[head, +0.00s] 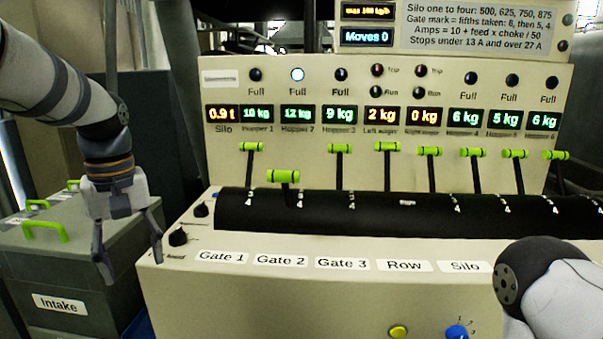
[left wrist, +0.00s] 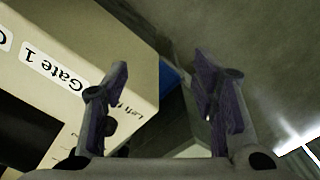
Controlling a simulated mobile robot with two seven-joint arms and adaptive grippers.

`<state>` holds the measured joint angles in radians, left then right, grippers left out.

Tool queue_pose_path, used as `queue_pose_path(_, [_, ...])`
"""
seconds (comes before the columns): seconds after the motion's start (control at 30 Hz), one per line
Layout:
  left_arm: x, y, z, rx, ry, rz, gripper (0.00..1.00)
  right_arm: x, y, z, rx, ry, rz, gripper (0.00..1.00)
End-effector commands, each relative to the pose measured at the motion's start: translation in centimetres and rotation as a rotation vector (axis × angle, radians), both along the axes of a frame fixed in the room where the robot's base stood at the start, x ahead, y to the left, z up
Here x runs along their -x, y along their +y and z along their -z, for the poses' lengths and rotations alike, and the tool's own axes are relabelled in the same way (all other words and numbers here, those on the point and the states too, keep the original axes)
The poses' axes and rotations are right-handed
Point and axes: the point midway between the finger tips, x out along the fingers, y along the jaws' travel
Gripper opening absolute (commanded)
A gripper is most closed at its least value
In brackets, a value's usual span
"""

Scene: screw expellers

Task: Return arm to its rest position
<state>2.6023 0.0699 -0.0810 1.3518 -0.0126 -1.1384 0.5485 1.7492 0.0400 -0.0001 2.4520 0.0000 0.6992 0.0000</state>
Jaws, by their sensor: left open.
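My left arm (head: 80,110) comes in from the left and hangs down in the head view. My left gripper (head: 131,258) is open and empty, pointing down beside the left end of the control console (head: 270,285). In the left wrist view, the left gripper (left wrist: 160,75) has its two fingers apart with nothing between them. The console corner with the Gate 1 label (left wrist: 60,70) lies behind and left of the fingers there. A white arm link of mine (head: 550,290) shows at the lower right of the head view; the right gripper is outside the picture.
Several green-handled levers stand along the console; the Gate 2 lever (head: 284,177) sits lower than the others. Black knobs (head: 178,237) are near the left gripper. A grey Intake box (head: 55,270) stands at left. A yellow button (head: 398,331) and blue dial (head: 457,331) are at front.

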Motion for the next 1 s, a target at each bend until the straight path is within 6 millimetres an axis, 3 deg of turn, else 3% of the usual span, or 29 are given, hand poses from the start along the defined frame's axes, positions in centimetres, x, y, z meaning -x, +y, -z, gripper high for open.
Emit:
queue_pose_path(0.03, [0.4, -0.2, 3.7, 0.0, 0.019, 0.03, 0.53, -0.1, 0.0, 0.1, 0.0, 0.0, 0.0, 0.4])
queue_pose_path(0.13, [1.9, -0.8, 10.9, 0.0, 0.038, 0.102, 0.53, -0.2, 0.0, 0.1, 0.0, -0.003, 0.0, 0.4])
queue_pose_path(0.23, [5.3, -1.4, 18.6, 0.002, 0.057, 0.186, 0.53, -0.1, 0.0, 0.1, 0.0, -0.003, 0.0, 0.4])
queue_pose_path(0.3, [9.2, -2.0, 24.0, 0.007, 0.073, 0.254, 0.53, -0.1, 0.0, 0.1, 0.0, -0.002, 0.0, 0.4])
queue_pose_path(0.37, [13.6, -2.5, 28.1, 0.012, 0.085, 0.317, 0.53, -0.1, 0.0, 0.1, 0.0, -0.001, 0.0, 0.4])
queue_pose_path(0.43, [19.2, -3.2, 31.7, 0.02, 0.098, 0.393, 0.53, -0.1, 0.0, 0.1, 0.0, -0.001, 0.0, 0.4])
queue_pose_path(0.5, [24.8, -3.7, 33.8, 0.029, 0.107, 0.461, 0.53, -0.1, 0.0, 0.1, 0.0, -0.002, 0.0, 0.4])
queue_pose_path(0.6, [31.2, -4.3, 34.6, 0.04, 0.115, 0.541, 0.53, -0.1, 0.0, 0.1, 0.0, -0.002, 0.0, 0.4])
queue_pose_path(0.7, [34.9, -4.7, 34.3, 0.047, 0.114, 0.592, 0.53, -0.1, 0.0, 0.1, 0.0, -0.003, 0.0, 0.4])
queue_pose_path(0.8, [36.1, -4.8, 34.0, 0.047, 0.11, 0.611, 0.53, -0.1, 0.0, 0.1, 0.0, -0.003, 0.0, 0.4])
queue_pose_path(1.0, [36.1, -4.8, 34.0, 0.047, 0.109, 0.612, 0.53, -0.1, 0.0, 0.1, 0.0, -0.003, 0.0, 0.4])
